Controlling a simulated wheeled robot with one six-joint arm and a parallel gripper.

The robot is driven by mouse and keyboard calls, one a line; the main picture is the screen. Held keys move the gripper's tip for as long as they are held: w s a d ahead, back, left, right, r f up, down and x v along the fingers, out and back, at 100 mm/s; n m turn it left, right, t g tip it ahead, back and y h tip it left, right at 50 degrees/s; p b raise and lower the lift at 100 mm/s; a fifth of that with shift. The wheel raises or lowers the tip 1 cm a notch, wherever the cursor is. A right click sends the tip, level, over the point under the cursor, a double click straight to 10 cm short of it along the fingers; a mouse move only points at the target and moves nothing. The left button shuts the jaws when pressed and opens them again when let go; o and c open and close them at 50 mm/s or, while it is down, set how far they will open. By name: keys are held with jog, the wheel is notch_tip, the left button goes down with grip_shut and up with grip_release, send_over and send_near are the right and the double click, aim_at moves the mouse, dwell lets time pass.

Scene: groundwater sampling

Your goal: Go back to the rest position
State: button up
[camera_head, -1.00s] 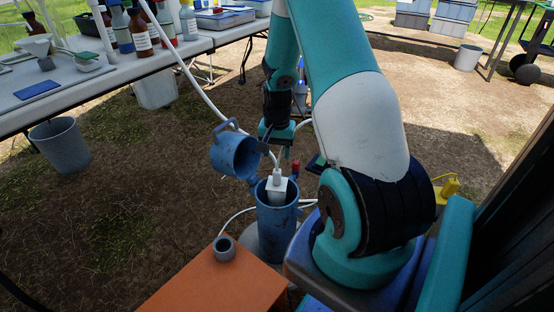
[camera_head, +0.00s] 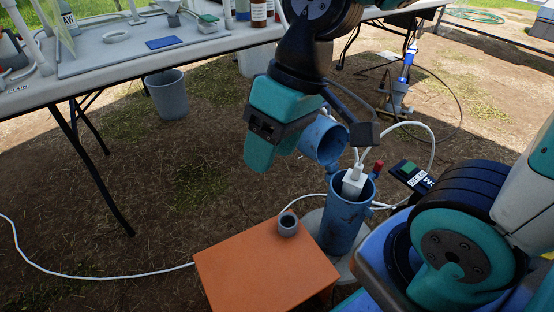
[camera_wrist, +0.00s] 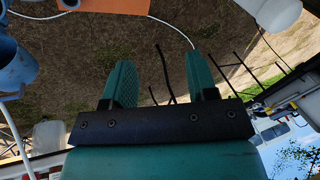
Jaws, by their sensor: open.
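My gripper (camera_head: 262,158) hangs in the air left of the blue well pipe, above the ground and the orange box. In the wrist view its two teal fingers (camera_wrist: 161,80) stand apart with nothing between them. The blue well pipe (camera_head: 342,225) is upright, with its blue lid (camera_head: 322,140) swung open to the left. A white block-shaped piece (camera_head: 354,180) with white tubing sits in the pipe's mouth. My gripper is apart from the pipe and lid. Blue metalwork (camera_wrist: 14,68) shows at the left edge of the wrist view.
An orange box (camera_head: 258,262) with a small grey cup (camera_head: 288,224) on it stands in front. A long table (camera_head: 110,55) with sampling gear lies behind and left, a grey bucket (camera_head: 167,95) by it. White tubing (camera_head: 100,273) crosses the ground. Open ground lies left.

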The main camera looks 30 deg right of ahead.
jog(key=s, duration=0.1)
jog(key=s+a+n, duration=0.1)
jog(key=s, duration=0.1)
jog(key=s+a+r+n, duration=0.1)
jog(key=shift+s+r, duration=0.1)
jog(key=shift+s, duration=0.05)
notch_tip(320, 180, up, 29)
jog(key=p, duration=2.9)
